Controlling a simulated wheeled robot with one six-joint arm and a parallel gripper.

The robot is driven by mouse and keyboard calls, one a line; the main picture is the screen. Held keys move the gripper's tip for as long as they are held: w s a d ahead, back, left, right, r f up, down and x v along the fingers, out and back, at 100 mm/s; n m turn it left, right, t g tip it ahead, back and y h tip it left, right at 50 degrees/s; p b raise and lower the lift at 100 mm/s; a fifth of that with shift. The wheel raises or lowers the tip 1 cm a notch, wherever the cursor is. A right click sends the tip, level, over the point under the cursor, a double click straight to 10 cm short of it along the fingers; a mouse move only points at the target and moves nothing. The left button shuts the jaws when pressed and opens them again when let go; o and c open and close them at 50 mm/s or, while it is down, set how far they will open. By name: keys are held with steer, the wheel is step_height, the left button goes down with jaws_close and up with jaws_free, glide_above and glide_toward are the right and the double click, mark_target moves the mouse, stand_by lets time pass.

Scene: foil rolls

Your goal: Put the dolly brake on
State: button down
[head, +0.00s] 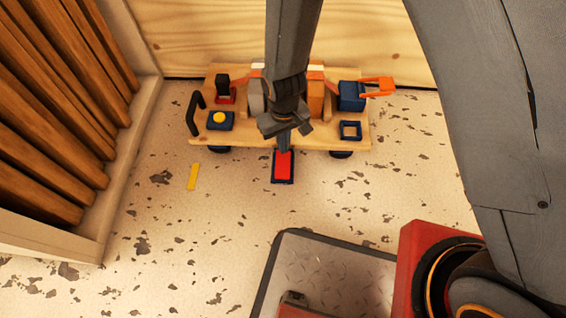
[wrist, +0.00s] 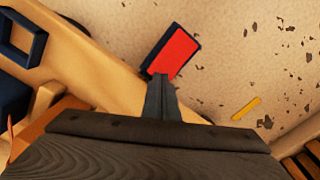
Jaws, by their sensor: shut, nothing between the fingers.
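The dolly (head: 250,133) is a low wooden platform on dark wheels, standing against the back wall. A red pedal in a dark blue frame (head: 283,167) sticks out low at its front edge, near the floor; it looks like the brake. It also shows in the wrist view (wrist: 174,52), just beyond the fingertips. My gripper (head: 284,150) is shut and empty, pointing down at the dolly's front edge by the pedal's rear end. In the wrist view the closed fingertips (wrist: 160,78) overlap the pedal's near edge. I cannot tell whether they touch it.
The dolly carries a black handle (head: 193,114), a yellow button on a blue box (head: 220,119), a blue box with an orange lever (head: 376,88) and an empty blue square frame (head: 350,130). A yellow strip (head: 193,176) lies on the speckled floor. Wooden slats stand left.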

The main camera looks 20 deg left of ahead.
steer(key=shift+f, duration=0.8)
stand_by(0.4)
steer(key=shift+r+p, duration=3.2)
steer(key=shift+r, duration=0.3)
steer(key=shift+r, duration=0.1)
